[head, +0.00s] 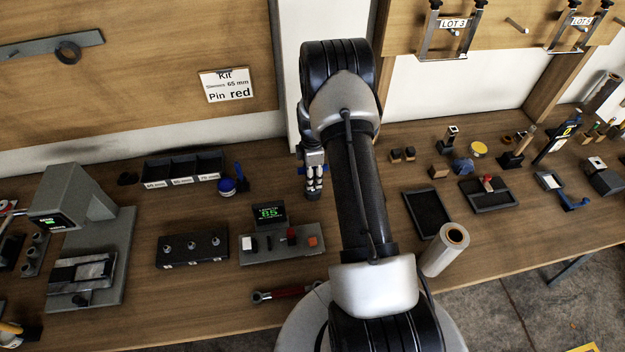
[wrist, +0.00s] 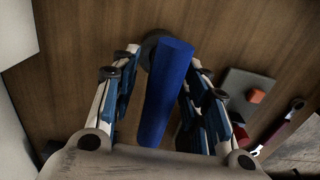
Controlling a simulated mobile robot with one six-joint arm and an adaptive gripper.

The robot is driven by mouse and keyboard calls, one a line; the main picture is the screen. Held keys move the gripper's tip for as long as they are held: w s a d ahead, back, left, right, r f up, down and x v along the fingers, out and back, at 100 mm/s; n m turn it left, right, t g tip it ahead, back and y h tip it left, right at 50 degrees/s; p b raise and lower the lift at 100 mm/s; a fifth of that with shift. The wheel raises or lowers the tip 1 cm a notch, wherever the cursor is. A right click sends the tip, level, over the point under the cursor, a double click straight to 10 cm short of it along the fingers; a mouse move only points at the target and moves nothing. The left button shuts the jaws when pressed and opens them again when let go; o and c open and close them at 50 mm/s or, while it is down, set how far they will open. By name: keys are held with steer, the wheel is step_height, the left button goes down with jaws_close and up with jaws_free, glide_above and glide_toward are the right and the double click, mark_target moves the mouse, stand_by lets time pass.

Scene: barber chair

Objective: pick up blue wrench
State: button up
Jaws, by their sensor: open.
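In the wrist view, the blue wrench (wrist: 165,95) shows as a long blue bar with a dark rounded end near the fingertips. My gripper (wrist: 168,65) is open, with one finger on each side of the bar. I see no clear grip on it, and its near end is hidden by the gripper body. In the head view, my gripper (head: 313,188) points down over the wooden bench, behind the digital readout box. The wrench cannot be made out clearly there.
A readout box with buttons (head: 278,250) stands close in front of my gripper. A red-handled wrench (head: 287,292) lies nearer the front edge.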

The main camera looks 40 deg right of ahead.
steer(key=shift+c, duration=0.2)
jaws_close()
stand_by(0.4)
